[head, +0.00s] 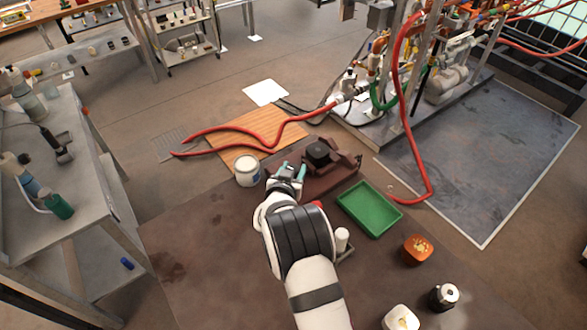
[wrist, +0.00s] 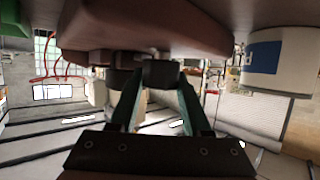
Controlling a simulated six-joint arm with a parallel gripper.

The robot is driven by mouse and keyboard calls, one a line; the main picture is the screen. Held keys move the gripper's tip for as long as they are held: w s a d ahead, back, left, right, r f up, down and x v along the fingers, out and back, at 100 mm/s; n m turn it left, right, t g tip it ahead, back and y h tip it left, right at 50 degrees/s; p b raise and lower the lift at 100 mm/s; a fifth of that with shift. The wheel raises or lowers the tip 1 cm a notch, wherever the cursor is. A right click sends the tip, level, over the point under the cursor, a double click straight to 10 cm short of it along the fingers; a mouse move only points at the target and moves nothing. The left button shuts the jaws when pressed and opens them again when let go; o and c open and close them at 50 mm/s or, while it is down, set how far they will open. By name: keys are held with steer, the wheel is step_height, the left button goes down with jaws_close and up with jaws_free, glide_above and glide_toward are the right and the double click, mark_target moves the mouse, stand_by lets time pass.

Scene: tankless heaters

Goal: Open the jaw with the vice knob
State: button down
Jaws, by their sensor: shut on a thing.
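The dark reddish-brown vice (head: 335,178) sits on the brown table beyond my gripper in the head view, with a black block on it. Its underside and body (wrist: 150,25) fill the top of the wrist view, which looks upside down. The dark vice knob (wrist: 161,73) sits between my fingertips in the wrist view. My gripper (head: 287,171), with teal fingers, is shut on the knob; the fingers also show in the wrist view (wrist: 161,85). In the head view the knob is hidden by my gripper. The jaw opening is too small to judge.
A white can (head: 247,172) stands close left of my gripper. A green tray (head: 352,205) lies right of the vice. An orange bowl (head: 418,256), a dark jar (head: 444,297) and a white bowl (head: 401,319) are front right. The table's left front is clear.

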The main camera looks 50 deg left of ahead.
steer(key=shift+n+g+y, duration=0.4)
steer(key=shift+n+g, duration=0.1)
steer(key=shift+n, duration=0.1)
steer(key=shift+a, duration=0.15)
steer(key=shift+c, duration=1.8)
jaws_free()
